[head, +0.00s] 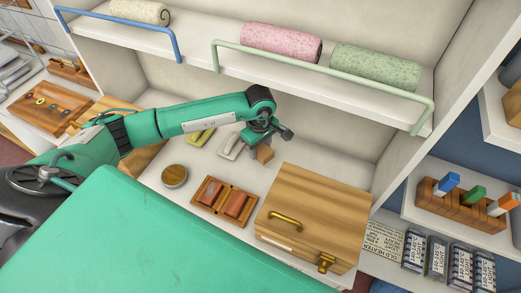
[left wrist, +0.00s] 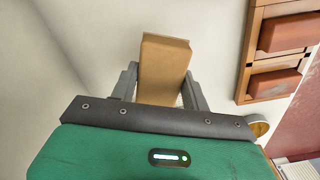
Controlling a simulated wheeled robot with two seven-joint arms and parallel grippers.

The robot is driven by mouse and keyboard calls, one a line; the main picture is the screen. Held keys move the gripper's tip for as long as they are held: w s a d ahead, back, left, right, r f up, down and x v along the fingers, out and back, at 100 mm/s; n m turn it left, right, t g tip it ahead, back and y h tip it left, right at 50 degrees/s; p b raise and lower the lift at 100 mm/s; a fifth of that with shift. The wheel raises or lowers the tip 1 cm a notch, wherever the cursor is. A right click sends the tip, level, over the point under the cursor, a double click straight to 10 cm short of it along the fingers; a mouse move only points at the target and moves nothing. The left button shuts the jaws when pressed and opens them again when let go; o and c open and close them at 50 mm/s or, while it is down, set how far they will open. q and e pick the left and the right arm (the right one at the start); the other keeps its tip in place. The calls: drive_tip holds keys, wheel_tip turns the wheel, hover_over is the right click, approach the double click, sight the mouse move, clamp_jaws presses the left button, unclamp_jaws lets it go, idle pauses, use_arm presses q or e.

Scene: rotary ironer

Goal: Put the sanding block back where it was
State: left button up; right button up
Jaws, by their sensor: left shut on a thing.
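The sanding block, a small tan-brown block (head: 265,154), is held in my left gripper (head: 267,145), above the white worktop under the shelf. In the left wrist view the block (left wrist: 163,68) stands out between the two grey fingers of the left gripper (left wrist: 161,88), which are shut on its sides. The block is clear of the wooden tray. My right gripper is not in view.
A wooden tray (head: 249,217) with two reddish blocks lies in front. A wooden box (head: 315,205) with a brass handle stands to its right, a round tin (head: 175,176) to its left.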

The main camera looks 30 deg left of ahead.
sight(261, 154)
use_arm(q)
wheel_tip(261, 154, down, 3)
drive_tip(key=shift+f+p, duration=0.1)
drive_tip(key=shift+p, duration=1.05)
drive_tip(key=shift+w+f, duration=0.2)
drive_tip(key=shift+f, duration=0.15)
drive_tip(key=shift+f, duration=0.1)
drive_tip(key=shift+f, duration=0.15)
drive_tip(key=o, duration=0.9)
drive_tip(key=shift+o, duration=0.3)
